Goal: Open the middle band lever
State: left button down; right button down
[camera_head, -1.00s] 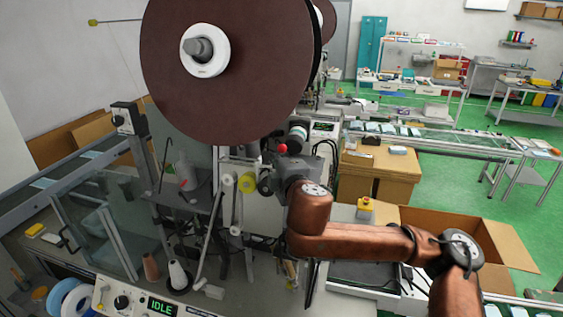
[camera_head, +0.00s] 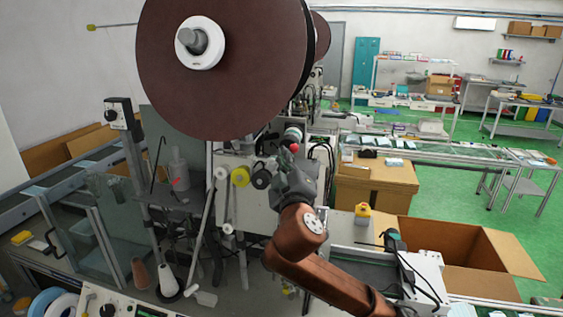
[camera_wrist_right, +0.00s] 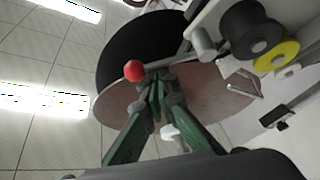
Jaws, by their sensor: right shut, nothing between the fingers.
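My right gripper (camera_head: 283,158) is shut and empty, raised in front of the machine below the big brown reel (camera_head: 235,75). In the right wrist view its green fingers (camera_wrist_right: 155,85) meet at the tips. A red ball knob (camera_wrist_right: 133,70) shows just left of these tips, apparently that of a band lever; contact cannot be told. The lever's arm is mostly hidden behind the gripper. My left gripper is not in view.
A yellow roller (camera_head: 240,177) and a black roller (camera_head: 261,177) sit close left of the right gripper. A clear guard (camera_head: 105,230) stands at the left. An open carton (camera_head: 455,245) and a conveyor lie to the right.

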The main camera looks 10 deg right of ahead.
jog(key=shift+s+d+f+m+h, duration=0.2)
jog(key=shift+d+f+m+h, duration=0.15)
jog(key=shift+m, duration=0.35)
jog(key=shift+f, duration=0.1)
notch_tip(320, 180, up, 4)
jog(key=a+p, duration=0.2)
jog(key=p, duration=0.1)
jog(key=f+b+v, duration=0.1)
jog(key=v, duration=0.8)
jog(key=shift+a+f, duration=0.15)
jog(key=shift+a, duration=0.05)
